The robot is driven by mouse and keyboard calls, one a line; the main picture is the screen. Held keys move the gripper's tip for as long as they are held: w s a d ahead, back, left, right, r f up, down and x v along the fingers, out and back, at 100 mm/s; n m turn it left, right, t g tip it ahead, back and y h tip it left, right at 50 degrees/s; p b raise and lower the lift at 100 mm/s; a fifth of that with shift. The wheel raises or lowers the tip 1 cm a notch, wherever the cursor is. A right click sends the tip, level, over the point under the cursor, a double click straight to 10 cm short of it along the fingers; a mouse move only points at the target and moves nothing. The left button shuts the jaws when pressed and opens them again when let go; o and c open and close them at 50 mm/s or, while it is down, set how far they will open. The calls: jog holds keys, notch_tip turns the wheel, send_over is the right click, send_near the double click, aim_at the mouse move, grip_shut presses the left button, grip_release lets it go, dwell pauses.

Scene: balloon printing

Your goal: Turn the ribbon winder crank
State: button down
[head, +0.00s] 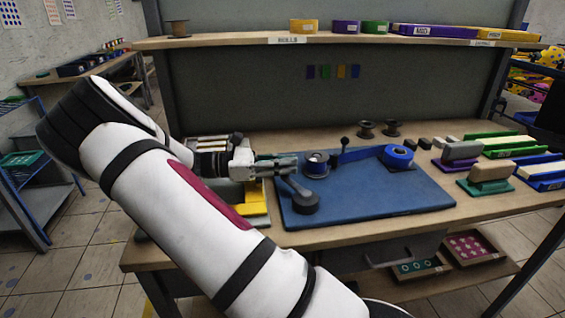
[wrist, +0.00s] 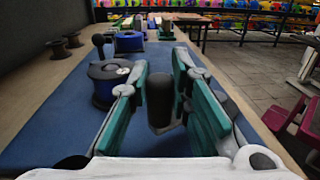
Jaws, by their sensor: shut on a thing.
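The ribbon winder sits on a blue mat (head: 385,196). Its drum (head: 316,163) has a dark rim and a pale centre; in the wrist view the drum (wrist: 108,82) is just left of my fingers. A dark crank arm (head: 298,190) with a round black end (head: 305,203) lies in front of the drum. My gripper (head: 287,165) reaches in from the left, low over the mat. In the wrist view my gripper (wrist: 162,105) is shut on an upright dark crank handle (wrist: 160,98), between its green-padded fingers. The handle's contact with the pads is hard to see.
Two dark spools (head: 366,129) are at the back. Stamps (head: 487,176) and trays (head: 540,172) fill the right side. The mat's front right is clear.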

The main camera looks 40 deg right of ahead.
jog(key=shift+d, duration=0.15)
dwell(0.3)
jog(key=c, duration=1.4)
grip_release()
jog(key=shift+c, duration=0.2)
jog(key=shift+w, duration=0.1)
jog(key=v, duration=0.7)
jog(key=shift+a, duration=0.25)
